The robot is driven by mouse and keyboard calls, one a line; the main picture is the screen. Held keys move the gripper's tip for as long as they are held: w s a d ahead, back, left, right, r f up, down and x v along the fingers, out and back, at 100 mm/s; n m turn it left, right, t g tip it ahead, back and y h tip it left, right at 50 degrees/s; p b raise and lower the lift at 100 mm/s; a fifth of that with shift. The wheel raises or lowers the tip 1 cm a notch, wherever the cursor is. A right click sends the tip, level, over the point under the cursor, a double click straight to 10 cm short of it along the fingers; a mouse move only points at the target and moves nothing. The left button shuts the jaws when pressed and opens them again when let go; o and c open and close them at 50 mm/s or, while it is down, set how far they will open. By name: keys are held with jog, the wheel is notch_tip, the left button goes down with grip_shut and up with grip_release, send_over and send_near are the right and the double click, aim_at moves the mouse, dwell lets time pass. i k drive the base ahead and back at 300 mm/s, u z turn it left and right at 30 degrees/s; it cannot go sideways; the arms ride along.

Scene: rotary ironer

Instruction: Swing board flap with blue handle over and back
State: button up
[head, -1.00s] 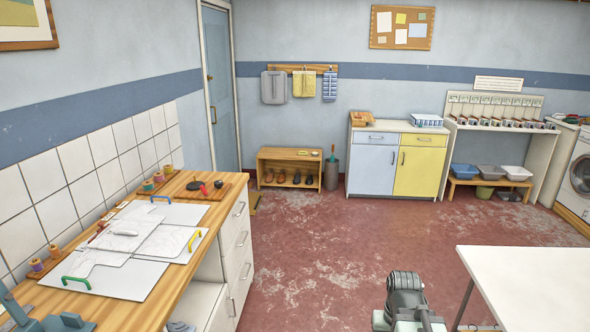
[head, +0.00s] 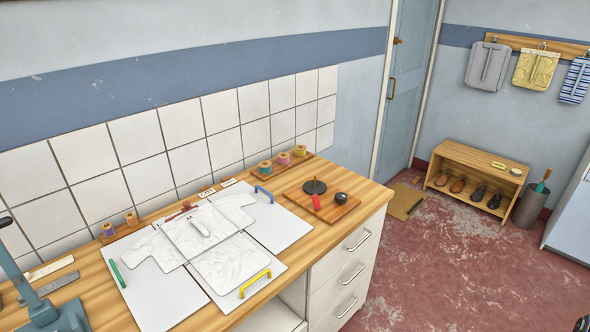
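A white folding board (head: 161,296) lies on the wooden counter at the left. A wrinkled white garment (head: 228,264) is spread over it. The flap with the blue handle (head: 278,228) lies flat at the board's right, and the blue handle (head: 264,194) is at its far edge. Part of the garment lies on this flap. A green handle (head: 117,273) is at the left and a yellow handle (head: 255,284) at the front. My gripper is not in view.
Right of the board is a small wooden board (head: 322,204) with a black disc and red and black items. Thread spools (head: 283,158) stand along the tiled wall. A grey-blue device (head: 45,310) stands at the counter's left end. A shoe bench (head: 474,177) stands beyond open red floor.

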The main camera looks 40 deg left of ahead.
aim_at(275, 227)
jog(key=i, duration=1.3)
jog(key=u, duration=3.25)
